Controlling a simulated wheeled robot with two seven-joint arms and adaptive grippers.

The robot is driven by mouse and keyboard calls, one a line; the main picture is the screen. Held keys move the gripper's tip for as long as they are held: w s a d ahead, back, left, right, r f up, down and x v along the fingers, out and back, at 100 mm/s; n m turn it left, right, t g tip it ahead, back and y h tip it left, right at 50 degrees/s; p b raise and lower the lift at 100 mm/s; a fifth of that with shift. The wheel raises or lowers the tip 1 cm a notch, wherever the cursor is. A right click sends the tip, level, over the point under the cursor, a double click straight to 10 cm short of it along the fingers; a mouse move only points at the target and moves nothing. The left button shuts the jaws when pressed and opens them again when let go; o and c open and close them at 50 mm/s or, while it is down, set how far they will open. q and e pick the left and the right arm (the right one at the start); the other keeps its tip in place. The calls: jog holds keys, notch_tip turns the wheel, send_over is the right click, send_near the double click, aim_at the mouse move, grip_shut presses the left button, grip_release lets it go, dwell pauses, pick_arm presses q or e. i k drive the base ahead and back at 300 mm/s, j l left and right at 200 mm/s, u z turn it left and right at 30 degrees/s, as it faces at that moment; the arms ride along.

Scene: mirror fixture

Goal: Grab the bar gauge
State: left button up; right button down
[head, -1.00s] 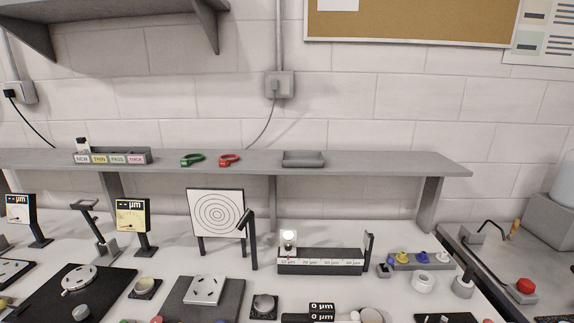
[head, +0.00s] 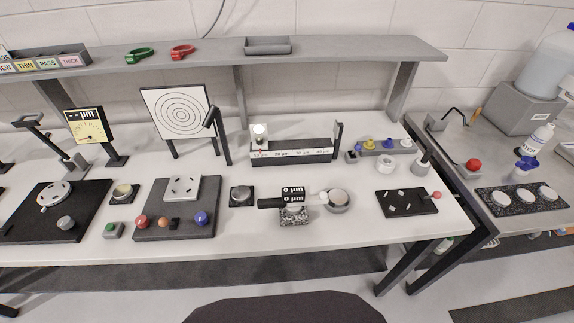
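A hand-held gauge (head: 293,196) with a black barrel at its left, two small "0 µm" displays and a white end at its right rests on a speckled block (head: 294,217) near the middle of the white bench. Behind it stands a long dark bar-shaped fixture (head: 290,147) with a white scale strip marked in µm and a lit lamp at its left end. The frames do not label which one is the bar gauge. Neither of my grippers is in view.
A dark plate with small pieces (head: 406,202) is further right, a target board (head: 178,113) at the back left. A shelf (head: 347,48) runs behind. The bench front strip is mostly clear.

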aim_at(292, 199)
jog(key=k+l+u, duration=0.2)
jog(key=l, duration=0.2)
jog(key=k+l+u, duration=0.2)
jog(key=l, duration=0.25)
jog(key=k+l+u, duration=0.2)
jog(key=l, duration=0.15)
jog(key=i+l, duration=0.05)
jog(key=i, duration=0.05)
